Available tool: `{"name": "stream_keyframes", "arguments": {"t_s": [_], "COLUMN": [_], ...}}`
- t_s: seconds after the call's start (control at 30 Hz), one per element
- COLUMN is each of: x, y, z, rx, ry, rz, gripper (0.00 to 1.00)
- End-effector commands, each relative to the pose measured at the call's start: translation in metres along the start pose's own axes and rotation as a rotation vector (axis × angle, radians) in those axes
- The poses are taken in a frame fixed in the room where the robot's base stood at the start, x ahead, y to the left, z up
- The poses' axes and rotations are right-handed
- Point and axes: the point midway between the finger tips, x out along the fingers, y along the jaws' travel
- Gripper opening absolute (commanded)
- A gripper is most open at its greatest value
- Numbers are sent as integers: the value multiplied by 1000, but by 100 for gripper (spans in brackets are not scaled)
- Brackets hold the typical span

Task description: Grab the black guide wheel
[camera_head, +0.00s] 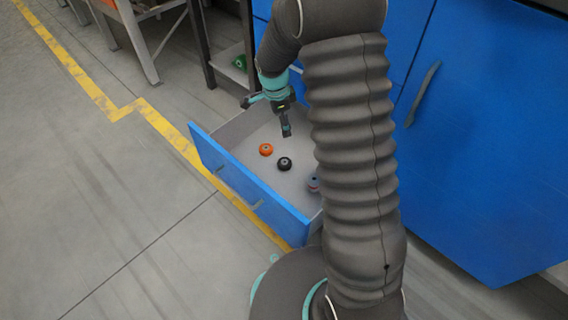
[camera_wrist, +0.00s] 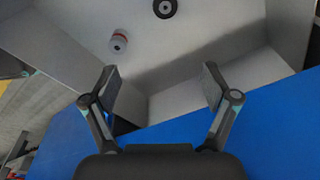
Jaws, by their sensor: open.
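The black guide wheel (camera_head: 284,164) lies on the floor of an open drawer (camera_head: 236,178) with a blue front. In the wrist view the black wheel (camera_wrist: 165,8) is at the top edge, partly cut off, beyond my fingertips. My gripper (camera_head: 287,130) hangs over the drawer, above and behind the wheel in the head view. In the wrist view my gripper (camera_wrist: 161,88) has its two fingers wide apart with nothing between them.
An orange wheel (camera_head: 266,149) lies left of the black one. A grey and red roller (camera_wrist: 118,41) lies nearby and is partly hidden by my arm in the head view. Drawer walls surround them. A blue cabinet (camera_head: 480,130) stands right.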

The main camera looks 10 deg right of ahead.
Motion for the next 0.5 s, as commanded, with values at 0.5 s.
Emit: {"name": "stream_keyframes", "arguments": {"t_s": [0.5], "x": [106], "y": [-17], "z": [15], "rx": [233], "ry": [28], "rz": [69], "gripper": [86]}}
